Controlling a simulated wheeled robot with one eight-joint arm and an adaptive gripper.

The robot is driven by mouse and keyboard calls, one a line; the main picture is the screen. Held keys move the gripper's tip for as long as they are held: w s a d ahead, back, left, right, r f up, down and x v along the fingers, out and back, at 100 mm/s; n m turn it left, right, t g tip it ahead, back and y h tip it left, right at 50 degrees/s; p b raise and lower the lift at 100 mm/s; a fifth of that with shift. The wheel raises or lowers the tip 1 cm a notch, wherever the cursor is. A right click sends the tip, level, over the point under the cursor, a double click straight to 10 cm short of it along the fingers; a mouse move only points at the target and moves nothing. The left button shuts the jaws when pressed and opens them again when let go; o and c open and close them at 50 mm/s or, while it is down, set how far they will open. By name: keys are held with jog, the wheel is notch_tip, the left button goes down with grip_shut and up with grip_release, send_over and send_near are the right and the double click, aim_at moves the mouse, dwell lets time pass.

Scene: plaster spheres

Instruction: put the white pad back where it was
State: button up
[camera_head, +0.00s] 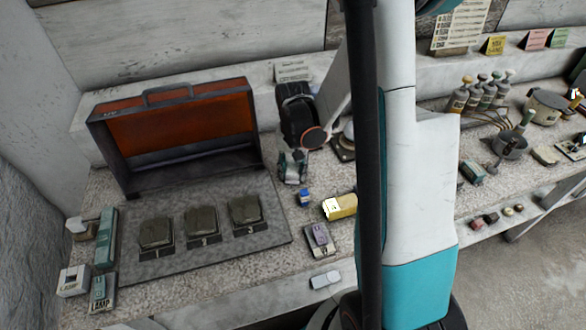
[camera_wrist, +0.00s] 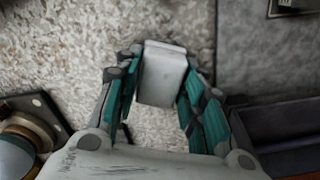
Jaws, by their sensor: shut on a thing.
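My gripper (camera_head: 291,178) points down over the speckled counter, just right of the open case, in the head view. In the wrist view my gripper (camera_wrist: 160,88) is shut on the white pad (camera_wrist: 162,72), a pale rounded block between the teal-lined fingers. The pad's far end sticks out past the fingertips. Speckled counter shows around it; I cannot tell whether the pad touches the counter. In the head view the fingers largely hide the pad.
The open case (camera_head: 170,91) with orange lining stands left, behind a grey mat (camera_head: 265,243) with several numbered dark blocks. A blue item (camera_head: 304,197), yellow box (camera_head: 340,207), purple item (camera_head: 319,239) and pale block (camera_head: 325,278) lie nearby. My arm hides the middle counter.

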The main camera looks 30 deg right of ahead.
aim_at(293, 167)
jog(key=shift+f, duration=0.1)
jog(key=shift+f, duration=0.15)
jog(key=o, duration=1.1)
jog(key=shift+r, duration=0.2)
notch_tip(293, 167, up, 12)
jog(key=p, duration=0.4)
